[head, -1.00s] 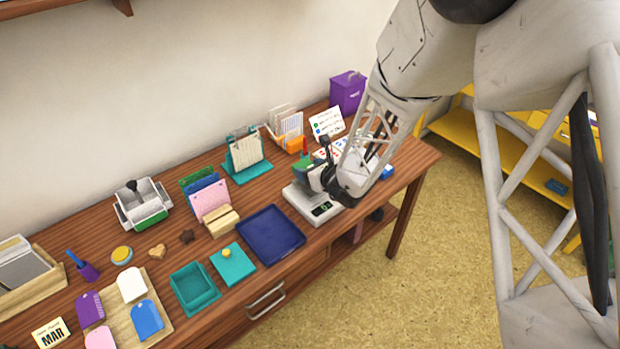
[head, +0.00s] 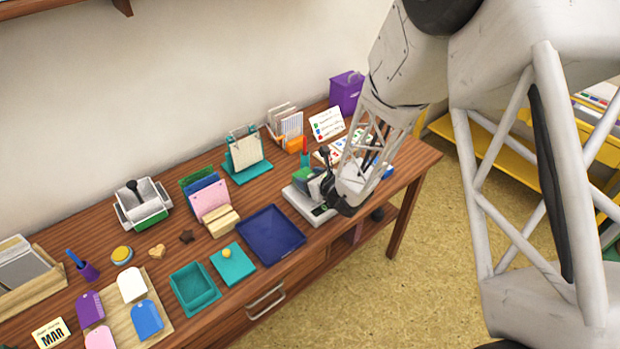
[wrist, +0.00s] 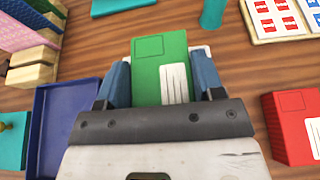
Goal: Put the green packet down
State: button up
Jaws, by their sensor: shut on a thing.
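The green packet (wrist: 150,62) is gripped between the two blue fingers of my gripper (wrist: 162,85) in the wrist view. It carries a white label with lines. In the head view, my gripper (head: 325,187) is over the grey-white scale (head: 298,203), and a bit of the green packet shows at its left side. A pale edge shows beside and behind the packet in the wrist view. I cannot tell whether the packet touches the scale. My gripper hides much of the scale.
A dark blue tray (head: 271,235) lies left of the scale, and the card rack (head: 208,195) stands beyond it. A red packet (wrist: 292,122) is right of my gripper in the wrist view. A teal stand (head: 246,165) is behind. The table's front edge is close.

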jog(key=o, duration=1)
jog(key=shift+f, duration=0.1)
jog(key=shift+r, duration=0.2)
jog(key=shift+s+d+r, duration=0.25)
jog(key=shift+s+d, duration=0.2)
jog(key=shift+v, duration=5.3)
jog(key=shift+r, duration=0.1)
